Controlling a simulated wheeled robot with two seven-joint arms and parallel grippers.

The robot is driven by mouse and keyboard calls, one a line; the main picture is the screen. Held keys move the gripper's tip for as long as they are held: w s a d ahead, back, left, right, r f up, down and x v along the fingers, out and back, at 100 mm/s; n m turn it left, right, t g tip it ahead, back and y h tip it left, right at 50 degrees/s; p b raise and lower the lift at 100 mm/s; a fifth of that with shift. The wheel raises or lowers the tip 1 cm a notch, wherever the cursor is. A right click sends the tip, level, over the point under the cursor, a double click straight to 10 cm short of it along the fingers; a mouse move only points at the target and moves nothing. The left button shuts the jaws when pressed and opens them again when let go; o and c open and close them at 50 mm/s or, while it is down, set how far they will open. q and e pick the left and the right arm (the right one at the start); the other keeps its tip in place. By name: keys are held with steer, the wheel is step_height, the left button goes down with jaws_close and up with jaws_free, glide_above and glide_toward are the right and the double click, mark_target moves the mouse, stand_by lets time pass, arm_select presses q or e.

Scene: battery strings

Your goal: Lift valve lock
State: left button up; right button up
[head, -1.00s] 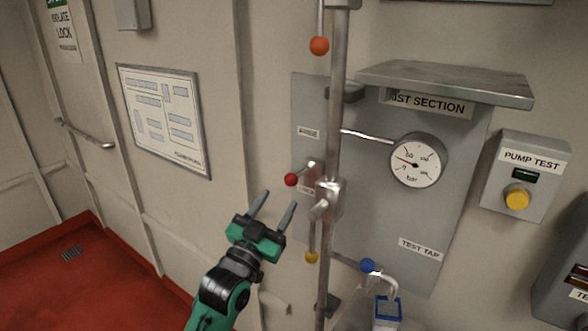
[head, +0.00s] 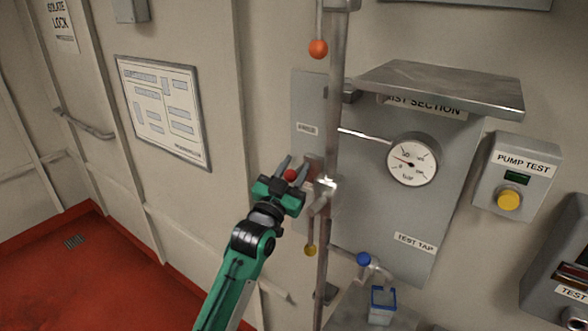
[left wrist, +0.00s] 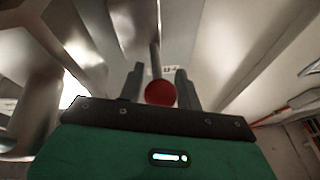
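The red ball knob (head: 290,175) of a small valve lever sits on the left of the vertical pipe (head: 333,120). My left gripper (head: 292,166) is at this knob, its two fingers open on either side of it. In the left wrist view the red knob (left wrist: 160,92) lies between the two fingertips (left wrist: 159,84), with a small gap visible at the right finger; contact on the left is unclear. The label beside the lever is mostly hidden by the gripper. My right gripper is not in view.
An orange knob (head: 318,48) hangs above, a yellow knob (head: 310,250) below and a blue knob (head: 363,259) at the lower right. A metal shelf (head: 440,88) juts out above the pressure gauge (head: 412,160).

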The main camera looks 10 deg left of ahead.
arm_select(q)
jaws_close()
step_height(320, 180, up, 3)
steer(key=shift+r+p, duration=0.2)
steer(key=shift+p, duration=0.9)
steer(key=shift+r, duration=0.15)
steer(key=shift+a, duration=0.1)
steer(key=shift+o, duration=1.7)
jaws_free()
steer(key=shift+r, duration=0.1)
steer(key=shift+o, duration=0.5)
steer(key=shift+f, duration=0.25)
